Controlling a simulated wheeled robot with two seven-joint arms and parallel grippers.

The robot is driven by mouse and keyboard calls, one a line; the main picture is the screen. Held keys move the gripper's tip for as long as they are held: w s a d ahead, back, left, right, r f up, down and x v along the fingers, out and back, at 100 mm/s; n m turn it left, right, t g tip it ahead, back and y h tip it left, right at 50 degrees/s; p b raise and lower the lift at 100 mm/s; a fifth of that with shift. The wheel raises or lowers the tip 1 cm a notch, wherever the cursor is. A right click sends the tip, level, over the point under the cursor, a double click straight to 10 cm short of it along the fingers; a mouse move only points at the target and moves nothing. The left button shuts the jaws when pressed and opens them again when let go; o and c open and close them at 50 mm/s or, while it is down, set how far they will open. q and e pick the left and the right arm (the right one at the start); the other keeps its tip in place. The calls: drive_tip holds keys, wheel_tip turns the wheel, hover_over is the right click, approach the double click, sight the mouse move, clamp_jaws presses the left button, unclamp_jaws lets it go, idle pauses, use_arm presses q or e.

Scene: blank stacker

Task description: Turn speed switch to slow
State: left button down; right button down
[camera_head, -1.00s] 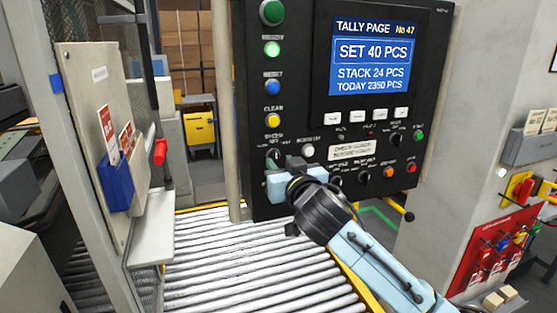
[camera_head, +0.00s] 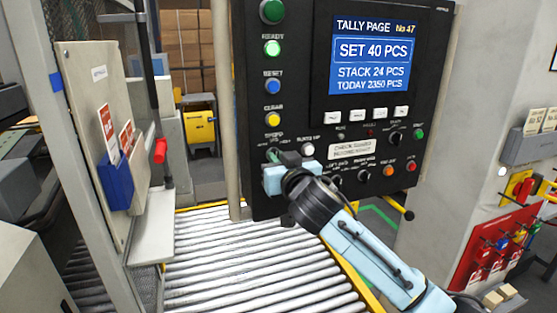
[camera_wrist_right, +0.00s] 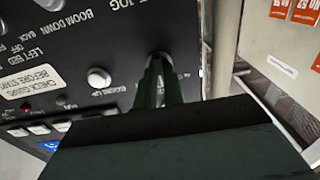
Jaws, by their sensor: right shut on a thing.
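The control panel (camera_head: 240,100) is black, with a column of lit buttons on its left side. The speed switch (camera_head: 272,155) is a small dark knob below the yellow CLEAR button, under the SPEED label. My right gripper (camera_head: 278,157) is at this knob. In the right wrist view its two dark green fingers (camera_wrist_right: 159,82) are shut on the knob (camera_wrist_right: 159,58) at the panel face. The fingers hide most of the knob, so I cannot tell which setting it points to. My left gripper is not in view.
A white button (camera_head: 307,149) is close to the right of the gripper, with more knobs and small buttons further right. The roller conveyor (camera_head: 240,265) runs below. A grey post (camera_head: 228,110) stands just left of the panel.

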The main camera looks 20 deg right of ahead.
drive_tip(key=shift+a+n+p, duration=0.15)
drive_tip(key=shift+n+p, duration=3.4)
drive_tip(key=shift+n, duration=0.95)
drive_tip(key=shift+f, duration=0.1)
drive_tip(key=c, duration=1.5)
unclamp_jaws()
drive_tip(key=shift+s, duration=0.1)
drive_tip(key=s+b, duration=0.1)
drive_tip(key=s, duration=1.2)
drive_tip(key=shift+s+d, duration=0.15)
drive_tip(key=shift+d, duration=0.1)
